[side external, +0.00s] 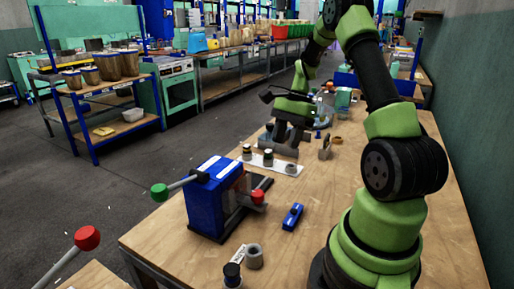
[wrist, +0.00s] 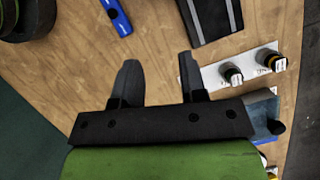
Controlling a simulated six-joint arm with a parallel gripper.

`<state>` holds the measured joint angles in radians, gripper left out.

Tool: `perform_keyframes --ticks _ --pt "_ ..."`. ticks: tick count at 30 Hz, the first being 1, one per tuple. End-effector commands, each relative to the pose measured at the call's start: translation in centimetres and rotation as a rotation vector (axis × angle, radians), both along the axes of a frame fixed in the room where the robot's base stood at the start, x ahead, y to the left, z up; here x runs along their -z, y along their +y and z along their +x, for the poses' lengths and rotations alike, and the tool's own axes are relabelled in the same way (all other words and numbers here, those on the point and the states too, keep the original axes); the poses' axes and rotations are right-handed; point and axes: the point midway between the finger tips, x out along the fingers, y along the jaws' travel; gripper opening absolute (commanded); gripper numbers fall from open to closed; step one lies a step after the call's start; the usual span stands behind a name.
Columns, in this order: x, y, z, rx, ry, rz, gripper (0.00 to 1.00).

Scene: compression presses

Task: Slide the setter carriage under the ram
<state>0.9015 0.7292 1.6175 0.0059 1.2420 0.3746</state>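A blue press (side external: 207,203) stands on the wooden table on a dark base, with a green-knobbed lever to its left and a red knob (side external: 258,196) at its right. A dark slab with pale stripes (wrist: 212,18), apparently the press base, shows at the top of the wrist view. I cannot make out the setter carriage or the ram clearly. My gripper (wrist: 158,60) has its two dark fingers apart, with only bare table between them. In the side view my gripper (side external: 279,143) is low over the table, behind the press and apart from it.
A white strip (wrist: 213,78) with small dark-topped cylinders lies just right of my fingers in the wrist view. A small blue object (side external: 292,216) lies right of the press. A grey-blue block (wrist: 262,108) is beside my gripper.

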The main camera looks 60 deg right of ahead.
Motion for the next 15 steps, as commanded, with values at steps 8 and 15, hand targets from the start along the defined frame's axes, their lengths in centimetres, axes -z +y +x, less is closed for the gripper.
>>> perform_keyframes --ticks 8,15 --pt "0.3 0.6 4.8 0.164 0.124 -0.05 0.6" --pt "0.8 4.6 13.6 0.581 0.278 -0.193 0.6"
